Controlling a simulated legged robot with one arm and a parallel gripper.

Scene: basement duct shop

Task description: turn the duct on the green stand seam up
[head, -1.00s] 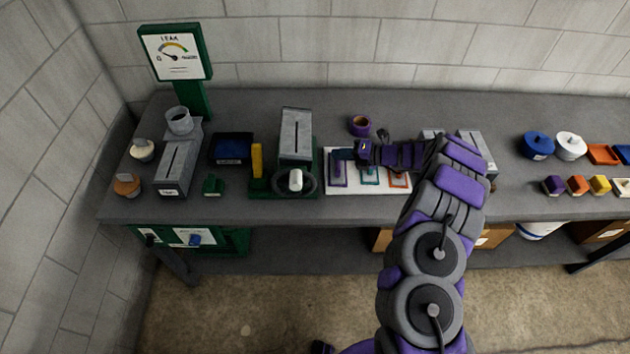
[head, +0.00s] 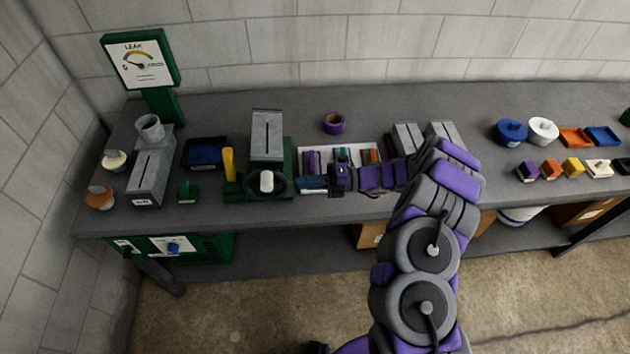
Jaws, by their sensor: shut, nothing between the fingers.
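The green stand (head: 288,170) is on the bench, left of the picture's middle. A grey metal duct (head: 259,138) sits on it, with a thin dark line along the face I see. I cannot tell for sure whether that line is the seam. A dark handwheel (head: 281,187) with a white knob (head: 266,181) is at the stand's front, and a yellow lever (head: 229,165) stands at its left. My gripper (head: 309,183) is shut and empty, pointing left just right of the handwheel, over the white board. Whether it touches the wheel is unclear.
The white board (head: 304,150) with purple, teal and orange shapes lies under my gripper. A purple cup (head: 333,123) stands behind it. Another grey duct (head: 149,180) and a dark blue box (head: 205,152) are left. Two grey ducts (head: 407,138) stand behind my arm.

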